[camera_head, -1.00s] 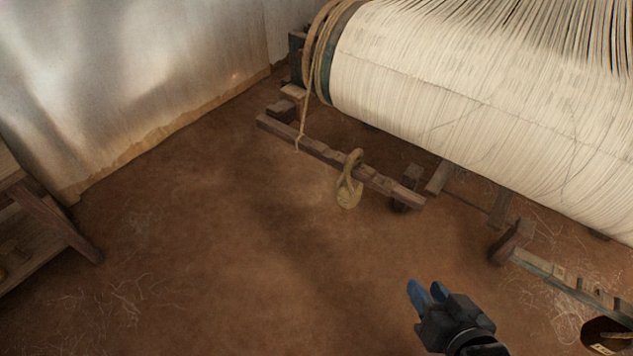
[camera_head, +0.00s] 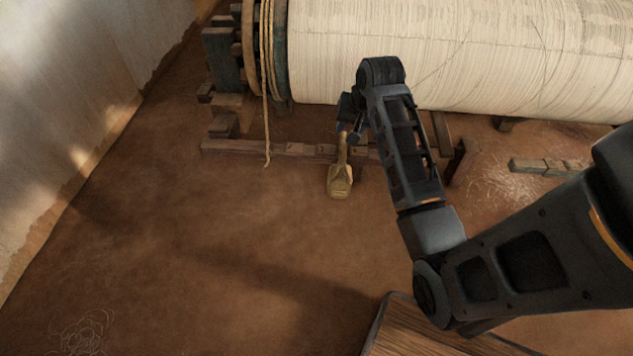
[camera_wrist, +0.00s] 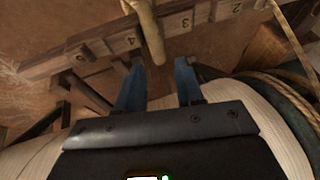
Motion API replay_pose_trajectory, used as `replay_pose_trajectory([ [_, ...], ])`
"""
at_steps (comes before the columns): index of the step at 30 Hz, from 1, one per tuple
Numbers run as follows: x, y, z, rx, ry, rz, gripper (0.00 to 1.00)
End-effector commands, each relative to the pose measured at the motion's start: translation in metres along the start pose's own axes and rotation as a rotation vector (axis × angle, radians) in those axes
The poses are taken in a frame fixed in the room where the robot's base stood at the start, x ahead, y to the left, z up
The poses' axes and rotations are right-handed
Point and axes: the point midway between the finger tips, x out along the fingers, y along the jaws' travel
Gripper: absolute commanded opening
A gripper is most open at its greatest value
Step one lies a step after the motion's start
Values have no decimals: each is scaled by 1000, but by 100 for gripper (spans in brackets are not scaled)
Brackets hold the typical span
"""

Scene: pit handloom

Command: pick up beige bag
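The beige bag (camera_head: 340,186) hangs at the notched wooden bar, its body low against the brown floor and its narrow strap rising to the bar. In the wrist view, the strap (camera_wrist: 150,32) crosses the bar and its looped end reaches down toward the gap between my fingers. My gripper (camera_head: 350,133) is at the top of the strap. In the wrist view, my gripper (camera_wrist: 160,65) has its two blue fingers apart, with nothing clamped between them. Part of the gripper is hidden by my arm in the head view.
The notched wooden bar (camera_head: 240,146) runs behind the bag, with numbers on it in the wrist view. The large roll of pale warp threads (camera_head: 480,50) is just beyond. A rope (camera_head: 266,100) hangs at left.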

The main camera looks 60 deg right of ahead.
Motion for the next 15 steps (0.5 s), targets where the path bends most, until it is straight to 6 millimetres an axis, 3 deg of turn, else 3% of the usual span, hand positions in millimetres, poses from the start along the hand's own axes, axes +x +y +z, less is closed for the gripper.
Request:
replay_pose_trajectory([
  [15, 52, 7, 1, 7, -7, 8, 37],
])
